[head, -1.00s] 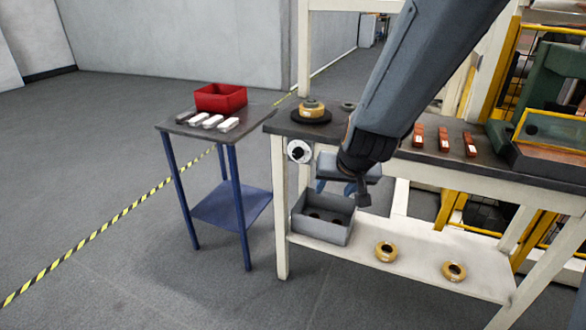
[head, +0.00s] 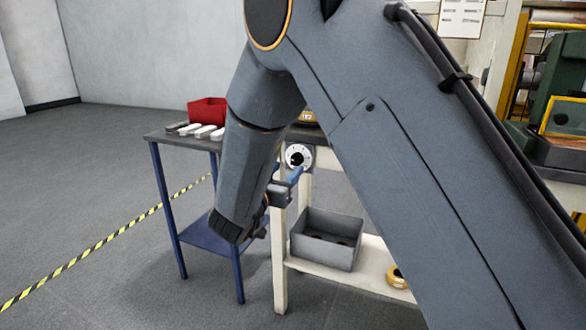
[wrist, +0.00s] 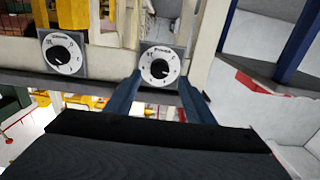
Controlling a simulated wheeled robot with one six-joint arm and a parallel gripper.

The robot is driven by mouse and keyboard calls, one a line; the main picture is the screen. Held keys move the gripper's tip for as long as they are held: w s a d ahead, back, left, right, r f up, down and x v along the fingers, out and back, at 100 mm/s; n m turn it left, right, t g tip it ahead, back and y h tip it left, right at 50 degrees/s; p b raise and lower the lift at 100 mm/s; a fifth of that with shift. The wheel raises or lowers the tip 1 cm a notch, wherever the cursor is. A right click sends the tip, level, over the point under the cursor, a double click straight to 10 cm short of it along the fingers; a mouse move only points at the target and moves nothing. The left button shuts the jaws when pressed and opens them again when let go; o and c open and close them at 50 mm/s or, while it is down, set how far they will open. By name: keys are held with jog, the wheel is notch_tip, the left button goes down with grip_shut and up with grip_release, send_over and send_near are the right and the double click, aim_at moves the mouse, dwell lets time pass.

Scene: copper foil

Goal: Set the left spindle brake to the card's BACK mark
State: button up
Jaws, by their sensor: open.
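A white round dial with a black knob (head: 298,156) is on the bench's front left end; I take it for the left spindle brake. In the wrist view the same dial (wrist: 160,68) shows between my fingertips, on a grey square plate. Its lettering and exact setting are too small to read. My gripper (wrist: 160,82) is open and empty, its blue fingers on either side of the dial, apart from the knob as far as I can tell. A second similar dial (wrist: 62,52) is at left in the wrist view; my arm hides it in the head view.
A printed white sheet (head: 462,18), unreadable here, is at the upper right. A grey bin (head: 326,240) and a yellow ring (head: 398,277) are on the lower shelf. A small blue-legged table (head: 160,140) with a red box (head: 206,110) stands left. My arm covers much of the bench.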

aim_at(295, 161)
jog(key=shift+b+x, duration=0.4)
jog(key=shift+x, duration=2.35)
jog(key=c, duration=1.1)
